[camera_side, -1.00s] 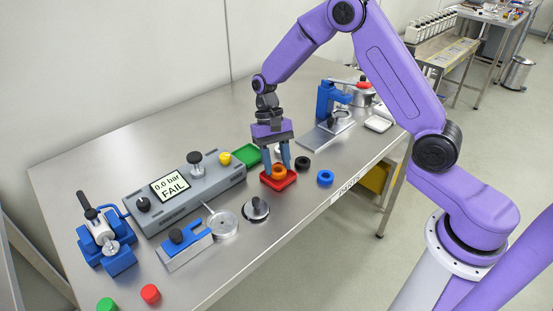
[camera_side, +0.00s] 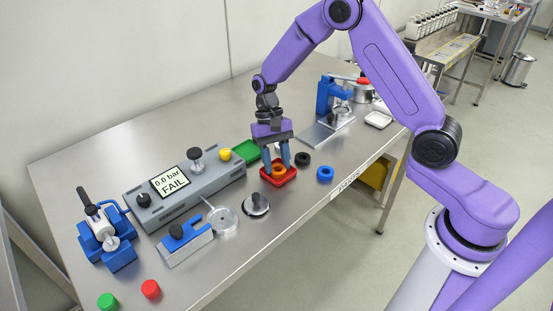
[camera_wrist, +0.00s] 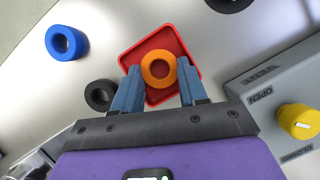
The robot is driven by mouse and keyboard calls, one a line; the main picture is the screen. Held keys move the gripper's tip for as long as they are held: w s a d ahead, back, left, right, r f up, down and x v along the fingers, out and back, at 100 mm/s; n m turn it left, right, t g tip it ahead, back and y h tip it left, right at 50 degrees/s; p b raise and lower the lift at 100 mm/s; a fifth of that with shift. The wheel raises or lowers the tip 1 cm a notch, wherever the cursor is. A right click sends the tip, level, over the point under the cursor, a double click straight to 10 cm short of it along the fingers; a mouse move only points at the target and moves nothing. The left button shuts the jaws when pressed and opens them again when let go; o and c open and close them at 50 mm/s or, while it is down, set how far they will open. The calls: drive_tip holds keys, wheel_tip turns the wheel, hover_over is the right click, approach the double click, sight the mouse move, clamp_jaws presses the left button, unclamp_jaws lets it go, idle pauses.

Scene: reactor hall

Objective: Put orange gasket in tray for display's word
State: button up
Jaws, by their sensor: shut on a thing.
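The orange gasket (camera_side: 279,170) is a thick ring at the red tray (camera_side: 291,179). My gripper (camera_side: 278,166) points down over the tray and is shut on the gasket. In the wrist view, the gasket (camera_wrist: 146,69) sits between the two blue fingertips (camera_wrist: 159,67), with the red tray (camera_wrist: 184,44) behind it. I cannot tell whether the gasket touches the tray floor. The display (camera_side: 170,184) on the grey unit reads "0.0 bar FAIL". A green tray (camera_side: 245,151) lies behind the red one, partly hidden by my gripper.
A blue ring (camera_side: 325,175) and a black ring (camera_side: 303,162) lie right of the red tray. The grey unit (camera_side: 221,172) with a yellow knob (camera_side: 225,158) stands left. A blue press (camera_side: 328,98) stands farther back. The table's front edge is near the blue ring.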

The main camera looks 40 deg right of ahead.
drive_tip(key=o, duration=1.2)
drive_tip(key=shift+c, duration=0.2)
drive_tip(key=shift+o, duration=0.2)
drive_tip(key=v, duration=1.6)
drive_tip(key=s+a+r+n+t+h, duration=0.1)
drive_tip(key=s+a+n, duration=0.25)
drive_tip(key=s, duration=0.35)
drive_tip(key=s+a+r+n+t+h, duration=0.15)
drive_tip(key=s+n, duration=0.25)
drive_tip(key=s, duration=0.4)
drive_tip(key=s+d+f+n+t, duration=0.1)
drive_tip(key=s+n, duration=0.3)
drive_tip(key=s, duration=0.5)
drive_tip(key=s+d+f+n+t+y, duration=0.1)
drive_tip(key=s+d+n, duration=0.3)
drive_tip(key=s, duration=0.6)
drive_tip(key=shift+s+f+n, duration=0.15)
drive_tip(key=shift+f+n, duration=0.6)
drive_tip(key=shift+f, duration=0.15)
